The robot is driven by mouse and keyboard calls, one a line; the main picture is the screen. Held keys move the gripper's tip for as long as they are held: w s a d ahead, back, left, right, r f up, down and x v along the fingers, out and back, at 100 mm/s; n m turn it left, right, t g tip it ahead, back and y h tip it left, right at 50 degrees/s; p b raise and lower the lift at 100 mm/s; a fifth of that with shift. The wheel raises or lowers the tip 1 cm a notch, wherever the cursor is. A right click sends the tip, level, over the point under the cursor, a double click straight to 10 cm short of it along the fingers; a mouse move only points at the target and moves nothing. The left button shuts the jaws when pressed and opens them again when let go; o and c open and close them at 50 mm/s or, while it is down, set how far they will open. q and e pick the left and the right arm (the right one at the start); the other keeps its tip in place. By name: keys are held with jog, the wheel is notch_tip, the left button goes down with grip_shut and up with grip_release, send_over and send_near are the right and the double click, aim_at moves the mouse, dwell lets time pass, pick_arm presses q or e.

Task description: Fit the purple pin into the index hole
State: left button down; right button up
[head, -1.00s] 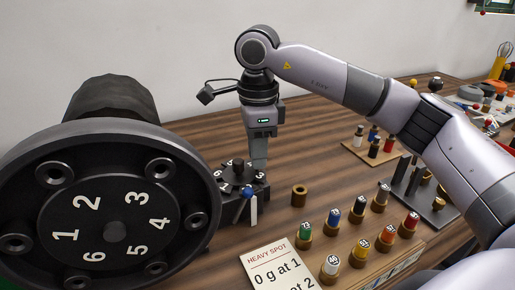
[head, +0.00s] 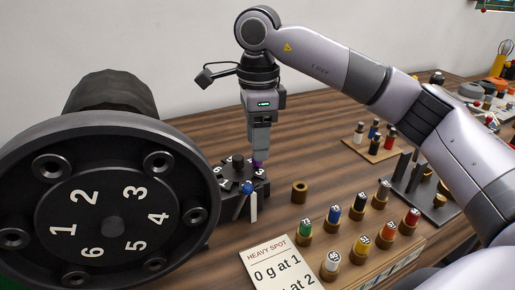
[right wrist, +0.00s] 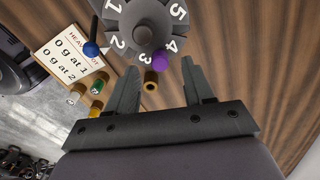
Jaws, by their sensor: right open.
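The purple pin (head: 257,164) shows only as a small purple patch at the far right of the small dark numbered index dial (head: 231,188), just below my right gripper (head: 259,150). In the right wrist view its round purple head (right wrist: 160,60) stands at the rim of the dial (right wrist: 140,18), near the 3 and 4. My right gripper's fingers are spread on either side of it, with gaps, and hold nothing. The pin's shaft and the hole under it are hidden, so I cannot tell how deep it sits. My left gripper is not in view.
A large black wheel (head: 110,215) numbered 1 to 6 fills the left. A blue-knobbed part (head: 247,187) is at the dial's front. A brass ring (head: 299,191), a heavy-spot card (head: 277,262) and several colour-topped weights (head: 357,208) stand to the right.

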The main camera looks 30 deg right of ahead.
notch_tip(320, 180, up, 4)
jog(key=shift+r, duration=0.2)
jog(key=shift+f, duration=0.1)
dwell(0.7)
